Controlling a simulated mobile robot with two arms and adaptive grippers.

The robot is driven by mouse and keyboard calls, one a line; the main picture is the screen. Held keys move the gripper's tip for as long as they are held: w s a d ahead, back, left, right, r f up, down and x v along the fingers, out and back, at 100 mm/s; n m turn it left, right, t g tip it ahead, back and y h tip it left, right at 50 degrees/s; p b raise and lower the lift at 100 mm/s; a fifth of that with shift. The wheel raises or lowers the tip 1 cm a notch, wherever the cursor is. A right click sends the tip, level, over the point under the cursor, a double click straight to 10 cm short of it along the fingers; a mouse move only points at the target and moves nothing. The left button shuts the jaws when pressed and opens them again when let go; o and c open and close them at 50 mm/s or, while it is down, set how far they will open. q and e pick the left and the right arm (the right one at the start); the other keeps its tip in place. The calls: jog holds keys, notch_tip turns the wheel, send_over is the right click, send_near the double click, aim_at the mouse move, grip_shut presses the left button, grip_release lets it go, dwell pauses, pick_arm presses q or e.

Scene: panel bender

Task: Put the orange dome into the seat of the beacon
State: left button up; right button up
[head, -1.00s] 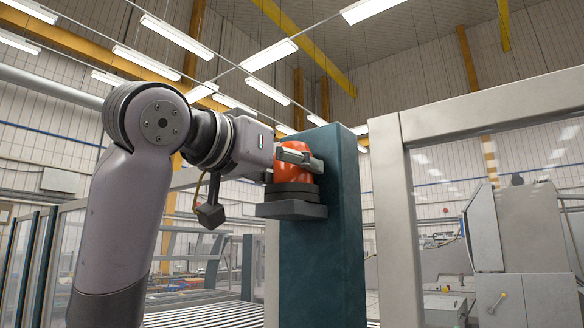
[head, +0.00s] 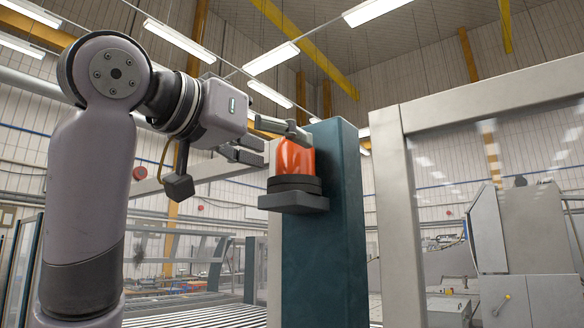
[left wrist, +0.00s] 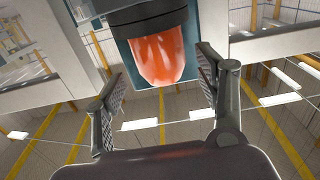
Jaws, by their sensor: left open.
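The orange dome (head: 294,158) stands upright on the dark round seat of the beacon (head: 294,184), which sits on a grey bracket on the teal post (head: 342,230). No gap shows between dome and seat. My left gripper (head: 272,142) is open, to the left of the dome, with one finger reaching near the dome's upper part. In the left wrist view the dome (left wrist: 158,58) shows beyond and between the spread fingers (left wrist: 160,90), apart from both. My right gripper is in neither view.
A light grey frame (head: 396,210) with a clear panel stands right of the post. A grey machine (head: 520,245) is behind it. A roller bed (head: 205,310) lies low at the left. The air left of the post is free around my arm.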

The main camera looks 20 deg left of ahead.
pick_arm(q)
jog(key=b+v, duration=0.2)
jog(key=v, duration=0.5)
jog(key=shift+s+b, duration=0.15)
jog(key=shift+b, duration=0.2)
